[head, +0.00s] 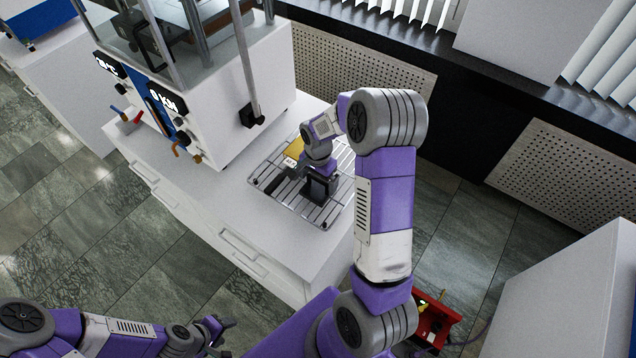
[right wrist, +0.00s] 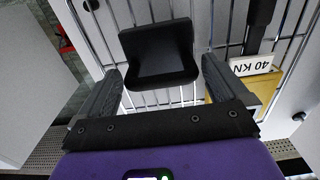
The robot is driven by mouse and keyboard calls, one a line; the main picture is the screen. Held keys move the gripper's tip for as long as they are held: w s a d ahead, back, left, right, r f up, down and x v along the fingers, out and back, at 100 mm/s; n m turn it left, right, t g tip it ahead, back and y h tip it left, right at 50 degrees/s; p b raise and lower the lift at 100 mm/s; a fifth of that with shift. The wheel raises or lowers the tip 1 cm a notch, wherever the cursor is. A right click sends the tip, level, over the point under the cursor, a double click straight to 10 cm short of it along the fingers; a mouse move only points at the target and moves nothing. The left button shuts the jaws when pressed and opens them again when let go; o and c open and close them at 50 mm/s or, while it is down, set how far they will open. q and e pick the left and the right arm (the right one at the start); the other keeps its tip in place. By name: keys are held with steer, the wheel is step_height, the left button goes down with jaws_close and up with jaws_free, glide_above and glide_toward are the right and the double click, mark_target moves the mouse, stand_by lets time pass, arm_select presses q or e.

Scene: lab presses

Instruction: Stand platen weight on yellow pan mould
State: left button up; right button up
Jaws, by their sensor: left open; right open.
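A black block with a flared rim, which looks like the platen weight (right wrist: 160,45), is on the wire rack in the right wrist view. The yellow pan mould (head: 299,148) lies on the rack beside the press, partly hidden by my right arm; it also shows in the right wrist view (right wrist: 232,108). My right gripper (head: 318,190) is low over the rack, open, with its fingers on either side of the block; contact is not clear. My left gripper (head: 220,328) is open and empty at the bottom left, away from the counter.
The wire rack (head: 268,181) sits on the white counter (head: 205,205). A white press (head: 222,95) with levers stands at its left. A red object (head: 432,322) is at the lower right.

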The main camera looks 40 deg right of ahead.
mark_target(318, 179)
step_height(318, 179, up, 9)
steer(key=shift+p, duration=0.65)
